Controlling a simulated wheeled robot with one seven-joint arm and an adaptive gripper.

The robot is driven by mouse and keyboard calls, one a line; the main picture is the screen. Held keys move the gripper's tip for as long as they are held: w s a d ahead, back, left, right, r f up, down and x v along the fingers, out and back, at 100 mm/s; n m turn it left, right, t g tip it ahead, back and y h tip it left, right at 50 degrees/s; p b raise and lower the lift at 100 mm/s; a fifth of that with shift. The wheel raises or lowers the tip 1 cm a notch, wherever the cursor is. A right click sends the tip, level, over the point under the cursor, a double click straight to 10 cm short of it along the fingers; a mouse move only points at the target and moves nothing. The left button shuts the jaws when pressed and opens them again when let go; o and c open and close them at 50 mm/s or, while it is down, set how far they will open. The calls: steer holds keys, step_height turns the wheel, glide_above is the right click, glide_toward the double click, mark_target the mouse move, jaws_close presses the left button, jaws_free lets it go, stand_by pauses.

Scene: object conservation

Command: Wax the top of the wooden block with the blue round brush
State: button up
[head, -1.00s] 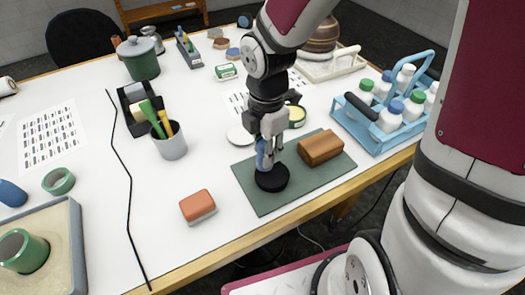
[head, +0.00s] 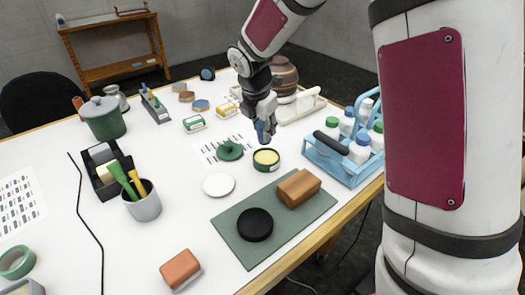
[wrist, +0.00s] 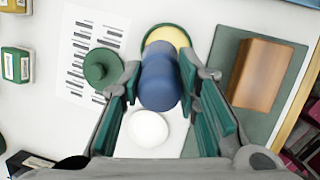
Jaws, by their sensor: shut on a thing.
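My gripper (head: 263,122) is shut on the blue round brush (head: 263,134). In the wrist view the brush (wrist: 160,88) stands between my fingers and overlaps the near part of the open tin of yellow wax (wrist: 168,36). The tin (head: 266,160) sits on the table just below the brush. I cannot tell whether the brush touches the wax. The brown wooden block (head: 299,188) lies on the green mat (head: 285,222), to the right of the tin in the wrist view (wrist: 257,75). A black round disc (head: 255,224) lies on the mat beside the block.
A green knobbed lid (head: 230,151) and a white disc (head: 219,185) lie near the tin. A blue bottle carrier (head: 335,165) stands to the right. A cup with tools (head: 143,205) and an orange block (head: 180,269) are to the left. Clear table lies between them.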

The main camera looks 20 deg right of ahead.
mark_target(265, 144)
steer(key=shift+w+d+r, duration=0.1)
steer(key=shift+w+d, duration=0.15)
steer(key=shift+w, duration=0.1)
steer(key=shift+w+d+f+b, duration=0.1)
steer(key=shift+d+f+b, duration=0.1)
steer(key=shift+f+b, duration=0.2)
step_height(265, 144, down, 5)
steer(key=b, duration=0.2)
steer(key=shift+r+b, duration=0.2)
steer(key=shift+b, duration=0.2)
steer(key=shift+f, duration=0.25)
steer(key=shift+f+b, duration=0.35)
steer(key=shift+f, duration=0.4)
stand_by(1.7)
steer(key=shift+r+p, duration=2.3)
steer(key=shift+r, duration=1.25)
steer(key=shift+s, duration=0.2)
